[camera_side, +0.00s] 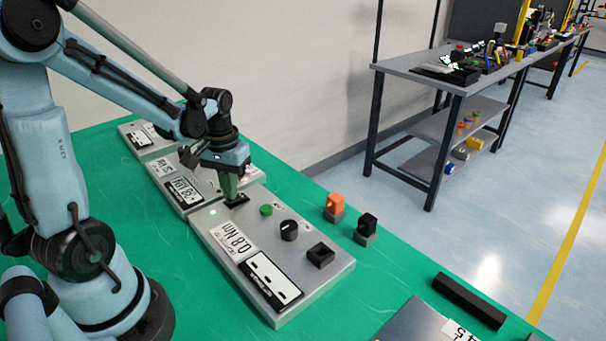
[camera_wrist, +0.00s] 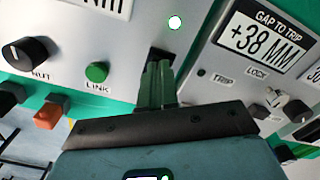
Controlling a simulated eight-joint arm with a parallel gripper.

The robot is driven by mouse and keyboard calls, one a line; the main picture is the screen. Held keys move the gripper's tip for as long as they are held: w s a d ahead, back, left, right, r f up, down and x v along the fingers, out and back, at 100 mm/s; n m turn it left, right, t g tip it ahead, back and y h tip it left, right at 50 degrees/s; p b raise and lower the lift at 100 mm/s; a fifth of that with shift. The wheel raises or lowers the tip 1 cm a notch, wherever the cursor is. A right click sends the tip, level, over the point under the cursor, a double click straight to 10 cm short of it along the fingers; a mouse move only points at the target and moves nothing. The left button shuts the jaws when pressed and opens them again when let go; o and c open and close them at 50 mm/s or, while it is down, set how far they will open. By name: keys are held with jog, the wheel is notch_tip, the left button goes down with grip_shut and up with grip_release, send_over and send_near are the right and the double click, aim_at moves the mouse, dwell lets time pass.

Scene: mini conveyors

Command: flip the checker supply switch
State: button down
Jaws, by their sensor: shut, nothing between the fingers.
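My gripper (camera_side: 232,196) is shut and empty, pointing down at the far edge of the nearest grey panel (camera_side: 318,281). Its green fingers (camera_wrist: 158,85) show in the wrist view, with their tips over a black switch (camera_wrist: 160,57). The switch also shows in the side view (camera_side: 238,202), under the fingertips. The fingers hide part of it, and I cannot tell whether they touch it or which way it is set. No label for it is readable.
The panel also has a green button (camera_side: 266,210), a black knob (camera_side: 289,230) and a black square block (camera_side: 320,255). Orange (camera_side: 336,204) and black (camera_side: 366,226) pieces stand beside it. Other panels (camera_side: 182,190) adjoin behind. A black bar (camera_side: 468,300) lies on the green bench at right.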

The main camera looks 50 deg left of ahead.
jog(key=shift+f, duration=0.25)
jog(key=shift+r, duration=3.5)
jog(key=d+r+m+t, duration=0.2)
jog(key=d+m+t, duration=0.4)
jog(key=d, duration=0.7)
jog(key=shift+d+r+t, duration=0.25)
jog(key=shift+r+t, duration=0.05)
jog(key=shift+t, duration=0.3)
